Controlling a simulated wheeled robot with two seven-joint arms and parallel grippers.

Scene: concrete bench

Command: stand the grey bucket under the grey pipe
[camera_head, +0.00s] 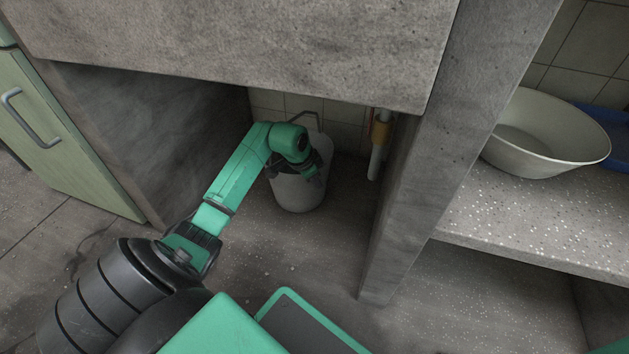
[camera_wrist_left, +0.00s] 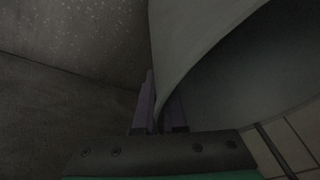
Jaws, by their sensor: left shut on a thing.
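The grey bucket (camera_head: 299,193) is upright in the recess under the concrete bench, in the head view. My left gripper (camera_head: 311,168) is at its near upper rim, shut on it; my wrist hides part of the rim. In the left wrist view the jaws (camera_wrist_left: 160,105) pinch the bucket wall (camera_wrist_left: 190,40), with the dark inside to the right. The grey pipe (camera_head: 375,163) hangs down to the right of the bucket, its lower end open above the floor. The bucket is beside the pipe, apart from it. I cannot tell whether its base touches the floor. My right gripper is not in view.
A concrete pillar (camera_head: 425,165) stands just right of the pipe, and a side wall (camera_head: 165,130) bounds the recess at left. The bench front (camera_head: 260,45) overhangs my arm. A pale bowl (camera_head: 540,160) and a blue dish (camera_head: 618,150) sit on the right shelf.

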